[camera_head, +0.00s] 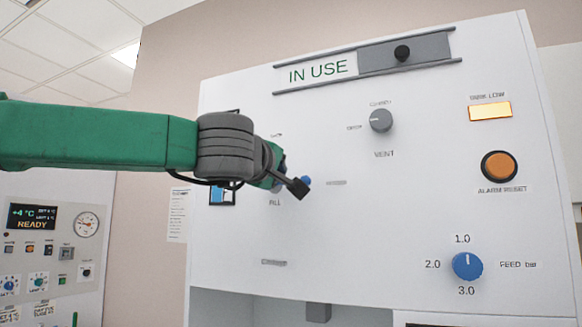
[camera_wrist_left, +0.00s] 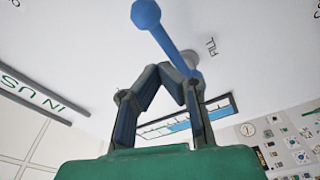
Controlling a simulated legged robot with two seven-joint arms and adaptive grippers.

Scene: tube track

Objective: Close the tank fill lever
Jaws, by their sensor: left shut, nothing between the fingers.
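The tank fill lever is blue with a round knob end. Its knob (camera_head: 306,181) shows just past my left gripper (camera_head: 297,188) in the head view, on the white panel above the word FILL; the arm hides most of the lever. In the left wrist view the lever (camera_wrist_left: 168,40) runs from a grey hub by the FILL label to its knob at the top. The fingers of my left gripper (camera_wrist_left: 168,72) are shut and empty, with the tips close to the lever's shaft. I cannot tell whether they touch it.
The white panel (camera_head: 420,215) also carries a grey VENT knob (camera_head: 381,120), an orange ALARM RESET button (camera_head: 499,167), a blue FEED knob (camera_head: 467,266) and an IN USE slider (camera_head: 404,53). Another instrument panel (camera_head: 50,255) stands at the left. The space before the panel's right half is clear.

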